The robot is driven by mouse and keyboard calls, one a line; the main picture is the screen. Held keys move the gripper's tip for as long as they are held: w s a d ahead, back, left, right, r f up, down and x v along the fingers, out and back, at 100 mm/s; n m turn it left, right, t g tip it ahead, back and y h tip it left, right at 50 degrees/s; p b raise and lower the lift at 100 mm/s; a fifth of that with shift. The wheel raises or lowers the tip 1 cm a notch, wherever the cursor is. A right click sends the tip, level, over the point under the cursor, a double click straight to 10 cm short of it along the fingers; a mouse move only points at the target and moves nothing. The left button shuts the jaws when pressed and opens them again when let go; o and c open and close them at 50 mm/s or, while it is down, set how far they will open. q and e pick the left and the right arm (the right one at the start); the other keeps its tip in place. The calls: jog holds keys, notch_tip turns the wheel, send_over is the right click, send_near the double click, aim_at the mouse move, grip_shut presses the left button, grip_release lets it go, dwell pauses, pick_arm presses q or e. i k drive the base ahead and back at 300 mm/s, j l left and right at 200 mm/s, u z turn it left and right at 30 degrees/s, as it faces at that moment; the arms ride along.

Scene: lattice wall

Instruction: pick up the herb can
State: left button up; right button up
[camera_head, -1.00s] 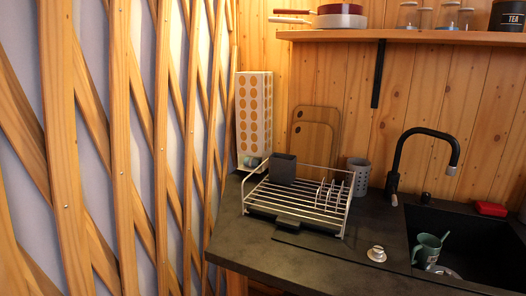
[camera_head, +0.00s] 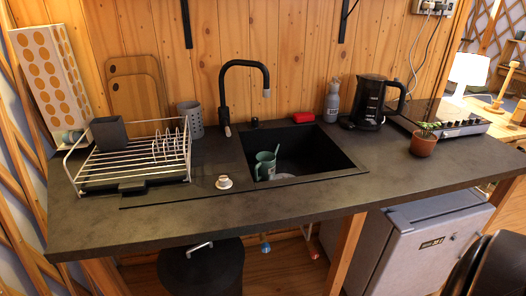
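A small reddish-brown pot with a green plant (camera_head: 424,145) stands upright on the right part of the dark counter, in front of the hob. It is the only plant container I see, and I cannot tell for certain that it is the herb can. Nothing touches it, and its front side is unobstructed.
The dark counter (camera_head: 330,195) holds a dish rack (camera_head: 130,165), a sink (camera_head: 330,150) with a green mug (camera_head: 265,165), a black kettle (camera_head: 368,103) and a hob (camera_head: 455,121). A grey fridge (camera_head: 425,240) stands below. The counter's front right is clear.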

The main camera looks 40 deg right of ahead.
aim_at(265, 169)
jog(key=z, duration=1.25)
